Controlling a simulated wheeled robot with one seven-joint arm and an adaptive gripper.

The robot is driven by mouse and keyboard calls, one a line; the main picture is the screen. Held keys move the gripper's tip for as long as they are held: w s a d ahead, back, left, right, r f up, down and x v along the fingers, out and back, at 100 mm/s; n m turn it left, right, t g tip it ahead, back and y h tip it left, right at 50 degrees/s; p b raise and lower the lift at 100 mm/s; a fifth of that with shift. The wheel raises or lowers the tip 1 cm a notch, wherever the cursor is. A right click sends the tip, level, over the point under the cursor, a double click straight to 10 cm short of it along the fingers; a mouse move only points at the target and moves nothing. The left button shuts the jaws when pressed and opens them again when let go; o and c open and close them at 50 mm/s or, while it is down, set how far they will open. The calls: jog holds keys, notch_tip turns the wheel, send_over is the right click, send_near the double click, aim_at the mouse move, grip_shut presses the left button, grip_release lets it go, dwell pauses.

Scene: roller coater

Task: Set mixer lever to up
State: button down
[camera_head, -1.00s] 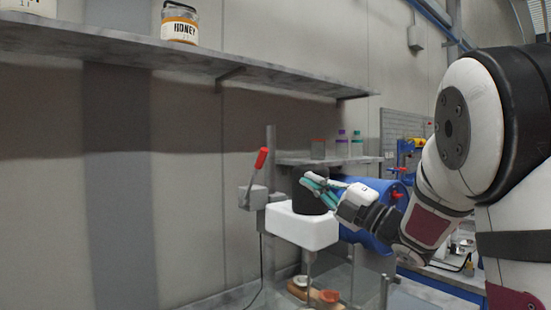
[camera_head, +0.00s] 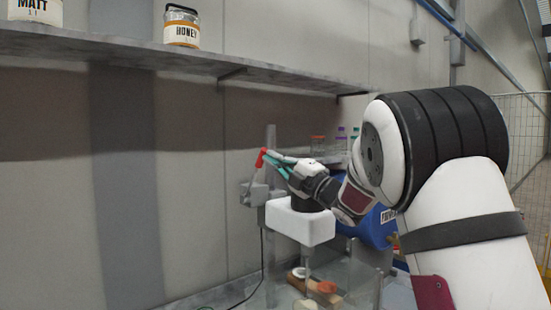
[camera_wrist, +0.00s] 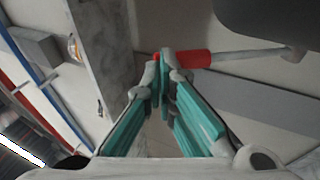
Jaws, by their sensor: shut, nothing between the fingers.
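The mixer lever has a red handle (camera_head: 261,158) on a thin metal rod, rising from a grey box (camera_head: 253,193) on the mixer's left side. It stands raised, tilted slightly to the right. The mixer's white body (camera_head: 300,224) is beside it. My gripper (camera_head: 268,157) is shut with its teal fingers, the tips at or very close to the red handle. In the wrist view the red handle (camera_wrist: 190,59) lies across just behind the fingertips (camera_wrist: 163,55). Contact cannot be told for sure.
A shelf (camera_head: 130,50) runs along the wall above, bearing a honey jar (camera_head: 181,30) and another jar (camera_head: 38,10). A small shelf with bottles stands behind my arm. A blue drum (camera_head: 362,230) is right of the mixer. The space left of the lever is clear.

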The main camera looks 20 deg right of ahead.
jog(key=shift+g+h, duration=0.4)
jog(key=shift+g, duration=0.3)
jog(key=w+r, duration=0.1)
jog(key=w+a+r, duration=0.1)
jog(key=w+r+b, duration=0.1)
jog(key=w, duration=0.1)
jog(key=shift+a, duration=0.3)
jog(key=shift+r, duration=0.1)
